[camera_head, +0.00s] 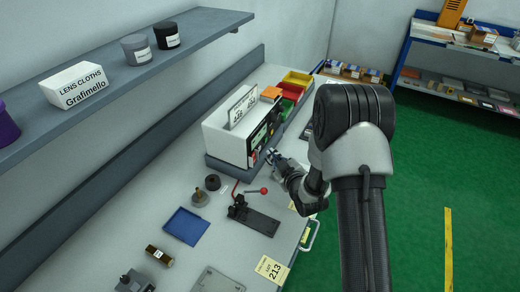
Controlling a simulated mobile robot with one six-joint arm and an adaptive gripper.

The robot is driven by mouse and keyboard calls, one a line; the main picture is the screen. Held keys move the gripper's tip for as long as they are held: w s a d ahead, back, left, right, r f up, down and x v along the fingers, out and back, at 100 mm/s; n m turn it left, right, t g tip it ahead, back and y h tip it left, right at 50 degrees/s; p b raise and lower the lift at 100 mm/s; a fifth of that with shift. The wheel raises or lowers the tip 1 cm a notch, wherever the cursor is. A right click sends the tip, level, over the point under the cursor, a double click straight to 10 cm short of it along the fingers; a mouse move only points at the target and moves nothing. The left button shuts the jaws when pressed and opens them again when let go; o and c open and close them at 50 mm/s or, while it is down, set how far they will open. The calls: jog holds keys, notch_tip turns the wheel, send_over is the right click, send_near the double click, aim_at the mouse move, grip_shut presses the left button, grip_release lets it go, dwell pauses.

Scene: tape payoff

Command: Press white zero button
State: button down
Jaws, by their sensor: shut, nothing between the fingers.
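A white box-shaped machine (228,138) stands on the bench, with a dark front panel (264,134) facing right. Small coloured parts show on the panel, but the white zero button cannot be made out at this size. My gripper (272,157) is at the lower front of the machine, close to the panel. Its fingers are small and dark in this view and look shut and empty. I cannot tell whether they touch the panel. My arm covers the area right of the machine.
Red, yellow and green bins (299,77) stand behind the machine. A lever fixture with a red knob (264,191), a blue tray (186,226) and a brown roll (159,256) lie nearer on the bench. A shelf (110,92) with a white box and jars runs above left.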

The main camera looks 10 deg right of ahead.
jog(key=shift+w+a, duration=0.35)
jog(key=shift+a, duration=0.2)
dwell(1.1)
jog(key=shift+w+a+b, duration=0.25)
jog(key=shift+a+b, duration=0.1)
jog(key=shift+b, duration=0.15)
jog(key=shift+w+a, duration=0.2)
jog(key=shift+a, duration=0.1)
dwell(0.7)
jog(key=shift+d+b, duration=0.1)
jog(key=shift+b, duration=0.25)
jog(key=shift+s+d, duration=0.45)
jog(key=shift+d, duration=0.1)
jog(key=shift+s+d+b, duration=0.4)
jog(key=shift+s+d, duration=0.3)
jog(key=shift+d, duration=0.35)
jog(key=shift+s+d+b, duration=0.35)
jog(key=shift+s+d, duration=0.35)
jog(key=shift+d, duration=0.35)
